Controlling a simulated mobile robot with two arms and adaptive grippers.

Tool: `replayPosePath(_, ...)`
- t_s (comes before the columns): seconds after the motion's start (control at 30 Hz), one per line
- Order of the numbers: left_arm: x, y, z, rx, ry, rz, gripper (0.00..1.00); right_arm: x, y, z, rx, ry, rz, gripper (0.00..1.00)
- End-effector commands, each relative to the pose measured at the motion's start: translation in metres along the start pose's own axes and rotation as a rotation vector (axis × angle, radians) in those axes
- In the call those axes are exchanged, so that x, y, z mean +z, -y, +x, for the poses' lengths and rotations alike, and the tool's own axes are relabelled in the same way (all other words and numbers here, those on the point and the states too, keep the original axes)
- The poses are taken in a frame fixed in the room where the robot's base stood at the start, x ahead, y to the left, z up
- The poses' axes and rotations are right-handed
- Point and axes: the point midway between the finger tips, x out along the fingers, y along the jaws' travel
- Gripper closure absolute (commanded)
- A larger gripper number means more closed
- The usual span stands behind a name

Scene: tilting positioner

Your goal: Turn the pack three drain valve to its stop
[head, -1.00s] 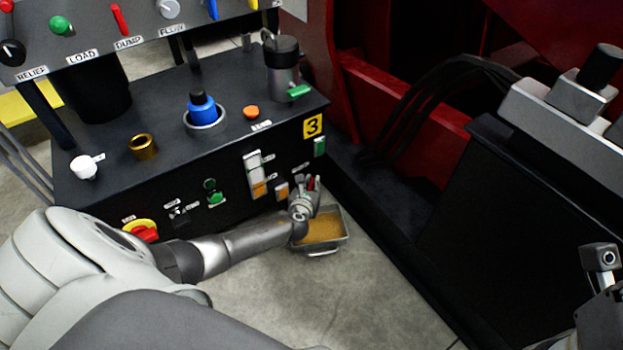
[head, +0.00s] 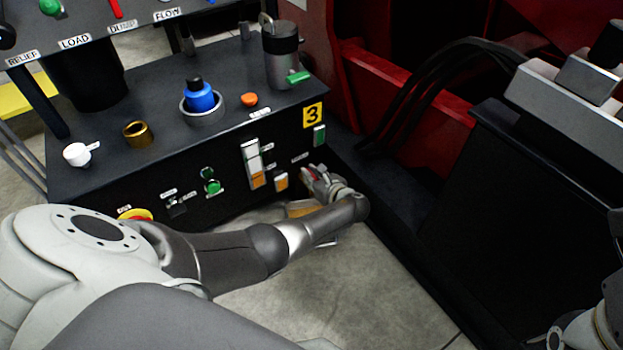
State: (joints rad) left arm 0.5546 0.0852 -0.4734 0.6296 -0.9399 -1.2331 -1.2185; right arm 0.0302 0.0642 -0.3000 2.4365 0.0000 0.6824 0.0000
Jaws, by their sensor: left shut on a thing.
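The black pack marked with a yellow 3 label (head: 313,115) stands in the middle left of the head view. My left gripper (head: 314,174) is low at the right end of its front face, below the green-and-white gauge. It is shut on the drain valve's red handle (head: 313,171), of which only a small bit shows between the fingers. The valve body is hidden behind my gripper. Part of my right arm shows at the lower right edge; its fingers are not seen.
A drain tray (head: 300,207) with tan contents lies on the floor under my left wrist, mostly covered. A red frame (head: 400,105) with black hoses (head: 405,100) stands to the right. A black base rail (head: 410,255) runs close to my left wrist. Concrete floor lies in front.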

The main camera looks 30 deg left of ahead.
Motion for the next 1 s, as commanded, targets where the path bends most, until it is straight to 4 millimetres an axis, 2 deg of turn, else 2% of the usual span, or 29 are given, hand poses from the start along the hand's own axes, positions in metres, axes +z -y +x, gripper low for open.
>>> replayPosePath(0.63,0.0029,0.0000,0.0017,0.044,0.004,-0.021,1.00,-0.0017,0.0009,0.0033,-0.007,-0.018,-0.002,0.65)
replayPosePath(0.67,0.0029,-0.0001,0.0017,0.044,0.004,-0.021,0.83,-0.0017,0.0009,0.0034,-0.007,-0.018,-0.002,0.65)
replayPosePath(0.8,0.0022,0.0000,0.0013,0.043,0.003,-0.020,0.65,-0.0018,0.0009,0.0034,-0.007,-0.018,-0.002,0.65)
replayPosePath(1.0,0.0013,0.0000,0.0009,0.043,0.002,-0.019,0.65,-0.0018,0.0009,0.0033,-0.007,-0.018,-0.002,0.65)
